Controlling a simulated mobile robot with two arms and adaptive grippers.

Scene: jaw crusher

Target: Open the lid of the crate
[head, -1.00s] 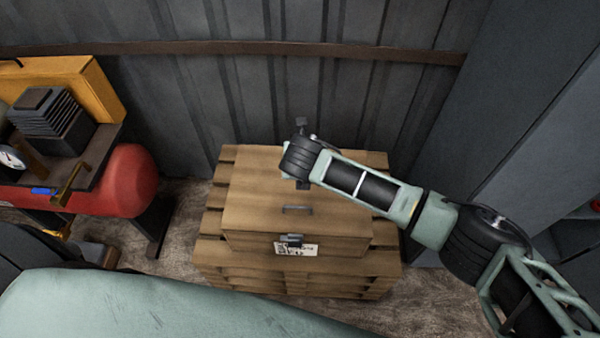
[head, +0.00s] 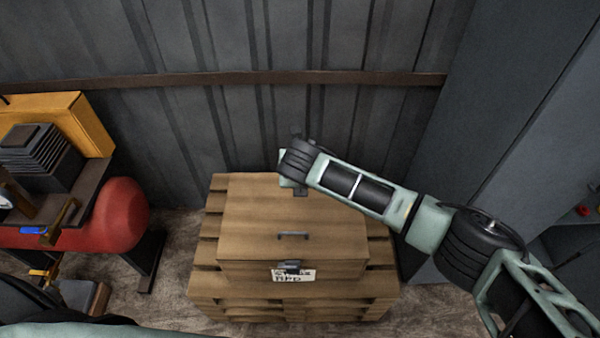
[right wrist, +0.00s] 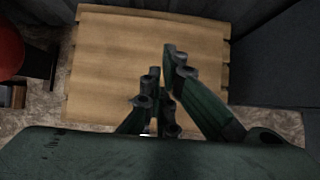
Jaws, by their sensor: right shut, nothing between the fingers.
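The wooden crate (head: 290,268) stands against the back wall in the head view. Its lid (head: 255,215) looks shut, with a dark handle (head: 294,235) on top. A dark latch (head: 290,264) sits at the front above a white label. My right arm reaches in from the right, its wrist over the back part of the lid. My right gripper (right wrist: 166,80) shows in the right wrist view, shut and empty, in front of wooden planks. In the head view the wrist mostly hides it. The handle is not seen in the wrist view. My left gripper is not in view.
The crate rests on a wooden pallet (head: 225,303). A red tank (head: 120,215) with a motor and a yellow guard (head: 80,118) stands at the left. A grey corrugated wall (head: 220,120) is close behind, and a grey panel (head: 500,100) rises at the right.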

